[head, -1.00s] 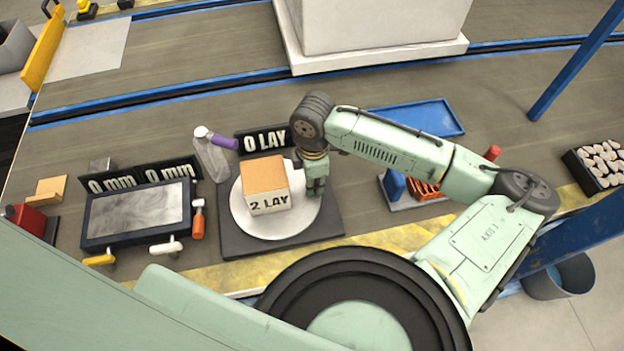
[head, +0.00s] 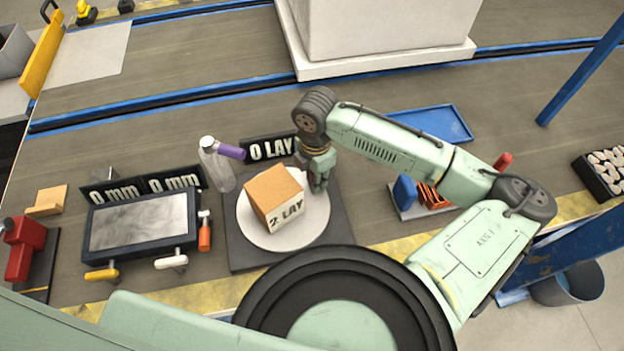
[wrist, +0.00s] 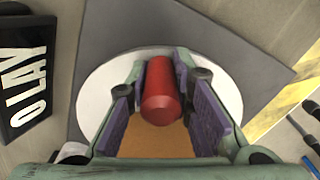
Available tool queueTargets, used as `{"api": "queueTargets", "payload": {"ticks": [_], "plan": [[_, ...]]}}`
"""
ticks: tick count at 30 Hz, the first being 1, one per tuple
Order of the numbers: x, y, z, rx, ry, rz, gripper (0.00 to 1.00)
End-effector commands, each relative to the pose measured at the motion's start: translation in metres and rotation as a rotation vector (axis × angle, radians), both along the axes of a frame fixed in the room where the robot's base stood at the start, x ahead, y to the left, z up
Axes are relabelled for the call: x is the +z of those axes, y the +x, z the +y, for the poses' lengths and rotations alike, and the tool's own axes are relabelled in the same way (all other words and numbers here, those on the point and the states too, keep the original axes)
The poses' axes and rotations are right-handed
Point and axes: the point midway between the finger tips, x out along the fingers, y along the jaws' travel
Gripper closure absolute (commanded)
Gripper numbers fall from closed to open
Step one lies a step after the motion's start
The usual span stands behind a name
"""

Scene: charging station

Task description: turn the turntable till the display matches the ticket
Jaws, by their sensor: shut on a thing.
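The turntable is a white disc (head: 255,232) on a dark square base (head: 338,228). A cardboard box (head: 273,190) sits on it, turned at an angle, with a white label (head: 287,215) reading "2 LAY" facing front right. A black display (head: 269,149) behind the turntable reads "0 LAY"; it also shows in the wrist view (wrist: 27,82). My gripper (head: 320,184) reaches down at the disc's back right edge. In the wrist view my gripper (wrist: 162,105) is shut on a red peg (wrist: 160,90) above the disc. The head view hides the peg.
A clear bottle with a purple part (head: 217,165) stands left of the display. A framed grey panel (head: 138,226) with yellow and white handles is at left, two "0 mm" displays (head: 176,180) behind it. A blue tray (head: 435,122) and small parts stand (head: 412,208) are right.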

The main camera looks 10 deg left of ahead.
Motion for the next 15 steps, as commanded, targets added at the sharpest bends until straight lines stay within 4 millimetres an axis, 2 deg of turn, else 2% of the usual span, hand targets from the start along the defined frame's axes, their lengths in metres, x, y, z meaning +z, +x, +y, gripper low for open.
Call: {"api": "queueTargets", "payload": {"ticks": [15], "plan": [[0.000,0.013,0.021,0.256,0.003,-0.001,1.00]]}}
